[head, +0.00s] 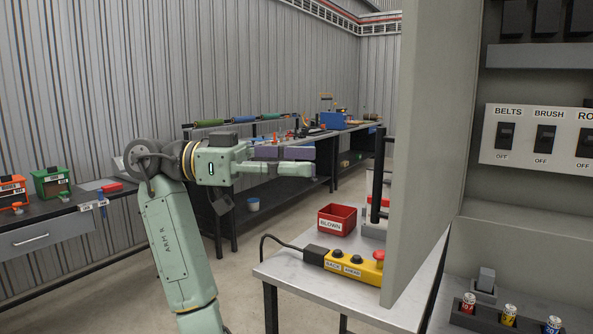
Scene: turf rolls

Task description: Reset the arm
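My arm stands at the left of the head view, its lower link rising to a bent joint. From there the wrist reaches level to the right. My gripper (312,162) points right, in the air in front of the far workbench. A dark purple-grey part lies above a pale green part at its end. I cannot tell from this side whether the fingers are apart or closed, and I see no object clearly held.
A grey cabinet with an open door (421,140) fills the right side. A small table (290,268) holds a red BLOWN bin (337,217) and a yellow button box (353,266). A long workbench (343,131) runs behind. A drawer bench (38,229) stands left.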

